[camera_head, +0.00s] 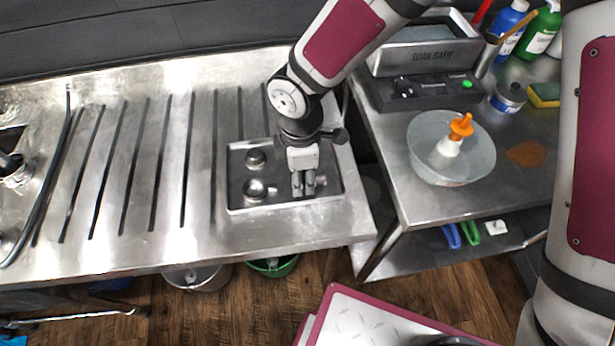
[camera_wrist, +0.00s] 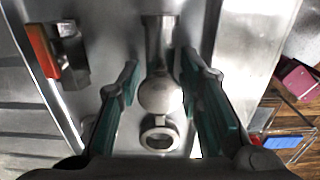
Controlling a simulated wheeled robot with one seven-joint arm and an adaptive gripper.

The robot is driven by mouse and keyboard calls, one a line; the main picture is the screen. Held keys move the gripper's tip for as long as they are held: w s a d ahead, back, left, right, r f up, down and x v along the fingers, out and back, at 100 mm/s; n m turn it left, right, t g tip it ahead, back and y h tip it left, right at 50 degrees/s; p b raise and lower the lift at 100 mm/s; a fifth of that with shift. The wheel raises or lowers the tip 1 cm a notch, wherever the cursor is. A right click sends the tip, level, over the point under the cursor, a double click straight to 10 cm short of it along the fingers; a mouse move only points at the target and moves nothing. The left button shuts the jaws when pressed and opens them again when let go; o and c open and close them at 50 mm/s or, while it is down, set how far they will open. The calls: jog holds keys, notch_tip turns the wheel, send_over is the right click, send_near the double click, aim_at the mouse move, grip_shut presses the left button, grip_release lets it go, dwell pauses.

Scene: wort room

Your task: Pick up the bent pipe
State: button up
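A shiny metal pipe piece (camera_wrist: 160,92) with a rounded bend and a ring-shaped end lies between my fingers in the wrist view; it looks like the bent pipe. My gripper (camera_wrist: 160,68) is open, with a green-padded finger on each side of the piece and visible gaps. I cannot tell whether the fingertips are level with it or above it. In the head view my gripper (camera_head: 304,192) points down over the right part of a shallow metal tray (camera_head: 236,172) and hides most of what lies beneath it.
Two round metal fittings (camera_head: 256,189) sit in the tray's left part. A dark fitting with an orange part (camera_wrist: 40,50) lies left of my fingers in the wrist view. A bowl with an orange-topped bottle (camera_head: 452,163) stands on the right table.

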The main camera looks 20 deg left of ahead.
grip_shut()
jog(key=shift+r, duration=0.15)
